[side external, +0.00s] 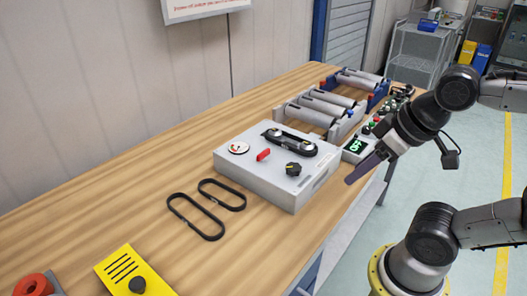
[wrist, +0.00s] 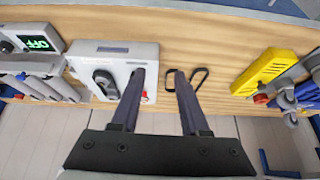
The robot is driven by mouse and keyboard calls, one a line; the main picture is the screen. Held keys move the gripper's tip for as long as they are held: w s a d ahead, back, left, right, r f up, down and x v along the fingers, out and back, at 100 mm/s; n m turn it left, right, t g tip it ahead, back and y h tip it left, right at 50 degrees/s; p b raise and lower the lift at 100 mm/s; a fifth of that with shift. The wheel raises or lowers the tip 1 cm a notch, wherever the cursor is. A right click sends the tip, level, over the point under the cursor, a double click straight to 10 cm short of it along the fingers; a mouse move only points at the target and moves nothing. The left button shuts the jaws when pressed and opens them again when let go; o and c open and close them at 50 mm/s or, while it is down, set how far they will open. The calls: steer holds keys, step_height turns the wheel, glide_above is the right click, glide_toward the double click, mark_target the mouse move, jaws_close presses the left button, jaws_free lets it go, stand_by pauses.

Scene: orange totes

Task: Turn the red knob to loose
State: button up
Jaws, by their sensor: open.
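A light grey box (side external: 301,201) stands on the wooden table, with a small red knob (side external: 263,155) on its top. The knob is a narrow bar; I cannot read any marking beside it. In the wrist view only a bit of red (wrist: 144,97) shows beside my left finger, which hides the rest. My gripper (side external: 361,170) is right of the box, above the table's right edge, apart from the box and empty. In the wrist view its two fingers (wrist: 157,73) are spread, the left one over the box's edge.
The box also carries a black knob (side external: 293,169), a round dial (side external: 239,147) and a black belt drive (side external: 290,143). Two black belts (side external: 196,216) lie left of it. A panel reading OFF (side external: 356,146) and rollers (side external: 318,106) stand behind. A yellow block (side external: 122,268) is at front left.

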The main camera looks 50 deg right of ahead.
steer(key=w+d+r+m+g, duration=0.2)
steer(key=w+r+m, duration=0.9)
steer(key=w+m, duration=0.3)
steer(key=m+g, duration=0.4)
glide_above(264, 152)
step_height(264, 152, down, 8)
step_height(264, 152, down, 14)
steer(key=shift+f, duration=0.1)
jaws_close()
